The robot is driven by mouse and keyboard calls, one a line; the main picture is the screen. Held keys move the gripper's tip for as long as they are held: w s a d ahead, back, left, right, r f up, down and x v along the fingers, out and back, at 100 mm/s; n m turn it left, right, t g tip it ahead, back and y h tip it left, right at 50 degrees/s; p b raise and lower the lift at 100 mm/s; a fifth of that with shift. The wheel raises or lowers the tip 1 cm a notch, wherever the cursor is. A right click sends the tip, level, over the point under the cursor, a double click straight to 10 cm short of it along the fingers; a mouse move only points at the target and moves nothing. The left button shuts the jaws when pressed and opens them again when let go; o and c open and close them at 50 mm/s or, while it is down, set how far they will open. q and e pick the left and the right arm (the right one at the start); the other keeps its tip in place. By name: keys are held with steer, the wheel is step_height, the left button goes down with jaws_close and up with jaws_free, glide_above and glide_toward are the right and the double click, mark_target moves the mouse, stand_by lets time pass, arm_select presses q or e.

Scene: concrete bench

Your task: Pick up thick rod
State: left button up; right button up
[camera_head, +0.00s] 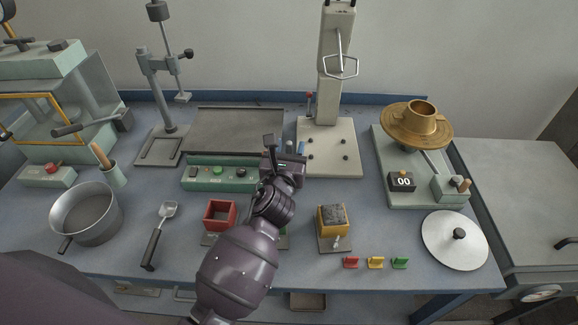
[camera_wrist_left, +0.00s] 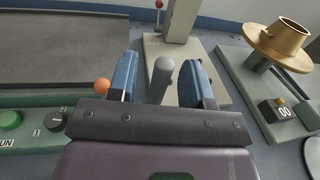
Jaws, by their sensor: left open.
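A thick grey rod (camera_wrist_left: 163,76) with a rounded top shows in the left wrist view, between the two blue fingers of my left gripper (camera_wrist_left: 164,82). The fingers are apart, with a visible gap on each side of the rod. The rod's lower end is hidden behind the gripper's dark front plate. In the head view my left gripper (camera_head: 295,149) is over the middle of the bench, just left of the pale column stand's base. There my wrist and hand hide most of what is around the rod. My right gripper is not in view.
A small orange ball (camera_wrist_left: 102,86) shows just outside the left finger. A green control box (camera_head: 219,174) is close on the left, and the pale column stand (camera_head: 329,146) rises on the right. A red box (camera_head: 219,214) and a yellow-sided block (camera_head: 331,220) are nearer the front.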

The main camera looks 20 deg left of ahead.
arm_select(q)
steer(key=shift+c, duration=0.2)
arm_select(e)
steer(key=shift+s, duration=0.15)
arm_select(q)
jaws_close()
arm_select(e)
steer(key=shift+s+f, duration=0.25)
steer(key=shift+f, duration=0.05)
arm_select(q)
steer(key=shift+r, duration=0.1)
